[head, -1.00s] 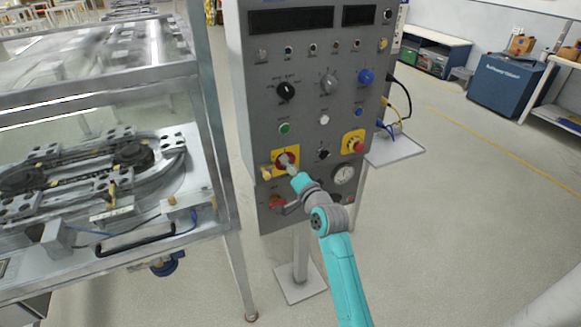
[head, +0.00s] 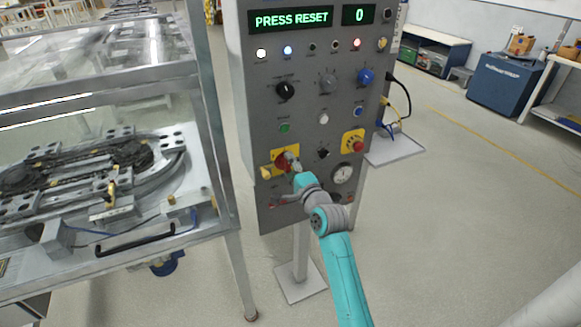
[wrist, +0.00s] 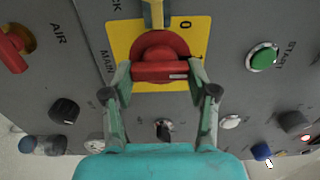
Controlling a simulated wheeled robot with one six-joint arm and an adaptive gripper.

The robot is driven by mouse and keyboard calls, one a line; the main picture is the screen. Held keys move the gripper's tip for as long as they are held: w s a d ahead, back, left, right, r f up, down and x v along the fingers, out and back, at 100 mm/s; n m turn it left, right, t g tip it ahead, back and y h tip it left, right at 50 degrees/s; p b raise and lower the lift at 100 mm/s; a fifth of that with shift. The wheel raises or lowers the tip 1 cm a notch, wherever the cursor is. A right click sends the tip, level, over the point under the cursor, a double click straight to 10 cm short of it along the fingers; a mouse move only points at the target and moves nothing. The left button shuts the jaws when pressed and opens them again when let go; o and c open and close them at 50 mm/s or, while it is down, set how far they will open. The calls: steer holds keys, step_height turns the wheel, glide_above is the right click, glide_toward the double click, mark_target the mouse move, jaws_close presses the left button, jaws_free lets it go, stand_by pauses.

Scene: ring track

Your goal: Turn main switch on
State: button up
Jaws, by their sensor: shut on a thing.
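The main switch (head: 281,162) is a red rotary knob on a yellow plate, low on the grey control panel (head: 305,115). In the wrist view the red knob (wrist: 160,52) has its handle bar lying across the picture, beside the "MAIN" and "0" markings. My gripper (head: 292,162) is at the knob. In the wrist view its two fingers (wrist: 160,72) are closed on the two ends of the bar. In the head view the fingers partly hide the knob. The panel's display (head: 291,19) is lit and reads "PRESS RESET"; a smaller one (head: 359,15) reads "0".
A green start button (head: 284,128) sits above the switch, and a red emergency button (head: 353,146) on yellow to its right. A red air valve (wrist: 14,45) is nearby. A glass-framed track table (head: 205,120) stands close on the left. Floor is free to the right.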

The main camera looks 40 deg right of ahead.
stand_by(0.3)
steer(key=o, duration=1.2)
steer(key=shift+c, duration=0.2)
steer(key=shift+s, duration=0.1)
steer(key=v, duration=1.2)
